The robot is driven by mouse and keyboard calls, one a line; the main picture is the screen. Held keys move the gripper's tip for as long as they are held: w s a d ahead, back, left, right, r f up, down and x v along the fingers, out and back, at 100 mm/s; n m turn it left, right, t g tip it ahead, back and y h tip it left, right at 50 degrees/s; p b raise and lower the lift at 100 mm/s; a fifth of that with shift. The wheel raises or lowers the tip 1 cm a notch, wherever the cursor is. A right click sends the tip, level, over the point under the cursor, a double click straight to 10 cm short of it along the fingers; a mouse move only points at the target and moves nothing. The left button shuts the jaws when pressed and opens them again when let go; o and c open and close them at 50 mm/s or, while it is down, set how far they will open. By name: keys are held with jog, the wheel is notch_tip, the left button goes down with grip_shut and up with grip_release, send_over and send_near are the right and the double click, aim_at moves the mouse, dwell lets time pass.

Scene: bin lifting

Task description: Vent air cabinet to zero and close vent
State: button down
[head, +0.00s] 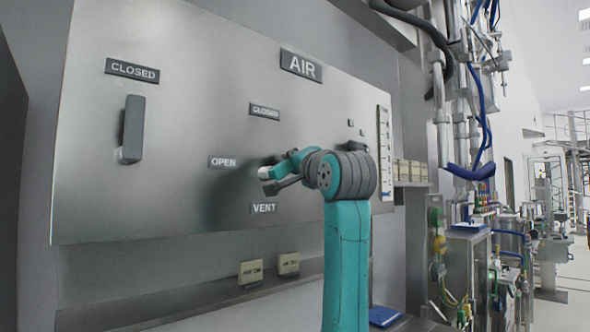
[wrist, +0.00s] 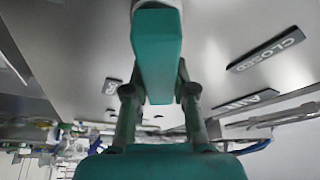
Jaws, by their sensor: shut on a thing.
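The grey metal air panel (head: 200,85) carries an AIR label (head: 301,66). On its middle part are a CLOSED label (head: 264,110), an OPEN label (head: 223,162) and a VENT label (head: 263,208). My gripper (head: 272,178) is at the panel between these three labels, shut on the vent valve handle. The air gauge is too small or hidden to read.
A second grey handle (head: 132,129) hangs vertically under another CLOSED label (head: 132,70) at the left. A narrow white strip (head: 384,150) is at the panel's right edge. A ledge (head: 190,305) with small tags runs below. Pipes and hoses (head: 470,120) stand at right.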

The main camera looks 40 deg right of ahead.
jog(key=n, duration=0.1)
jog(key=r+n+t+y, duration=0.1)
jog(key=n, duration=0.1)
jog(key=shift+a, duration=0.4)
jog(key=n+y, duration=0.1)
jog(key=n, duration=0.1)
jog(key=a+r+n+t, duration=0.1)
jog(key=n, duration=0.2)
jog(key=shift+a+t+y, duration=0.2)
jog(key=shift+t+y, duration=0.1)
jog(key=shift+y, duration=0.1)
jog(key=n, duration=0.1)
jog(key=a+n+y, duration=0.1)
jog(key=n, duration=0.1)
jog(key=n+y, duration=0.1)
jog(key=shift+a+r+n+t, duration=0.25)
jog(key=shift+n+t, duration=0.05)
jog(key=shift+n, duration=0.1)
jog(key=shift+a+n+y, duration=0.3)
jog(key=shift+n+y, duration=0.25)
jog(key=shift+n, duration=0.3)
jog(key=shift+a+n+y, duration=0.25)
jog(key=shift+n+y, duration=0.3)
jog(key=shift+n, duration=0.3)
jog(key=c, duration=0.9)
grip_release()
jog(key=shift+s, duration=0.1)
